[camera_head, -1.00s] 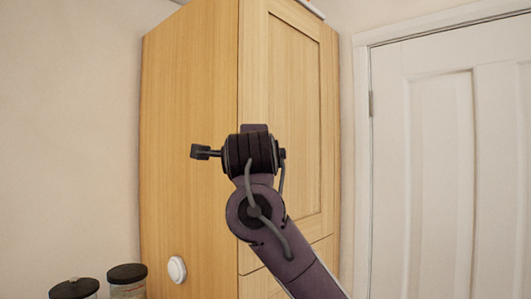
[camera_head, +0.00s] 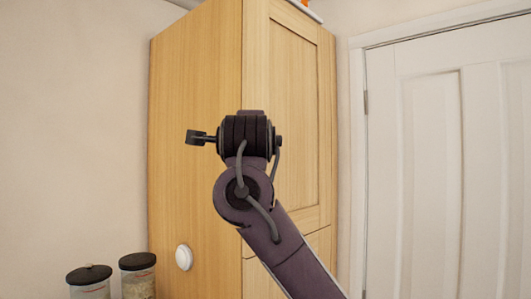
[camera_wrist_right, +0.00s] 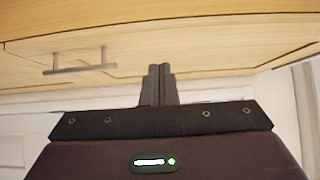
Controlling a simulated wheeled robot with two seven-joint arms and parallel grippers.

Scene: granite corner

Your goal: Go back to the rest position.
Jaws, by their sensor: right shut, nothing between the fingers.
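My right arm comes up from the lower right in the head view, in front of the wooden cabinet (camera_head: 196,130). Its wrist covers part of the cabinet's front edge. The fingers are hidden in the head view. In the right wrist view, my right gripper (camera_wrist_right: 160,72) is shut, with its two dark fingers together and nothing between them. Beyond the fingertips, the right wrist view shows a wooden front with a metal bar handle (camera_wrist_right: 79,60). My left gripper is not in view.
Two jars with black lids, a left one (camera_head: 89,281) and a right one (camera_head: 137,276), stand at the lower left. A round white knob-like disc (camera_head: 184,257) is on the cabinet's side. A white door (camera_head: 430,170) is at the right. Bare wall lies at the left.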

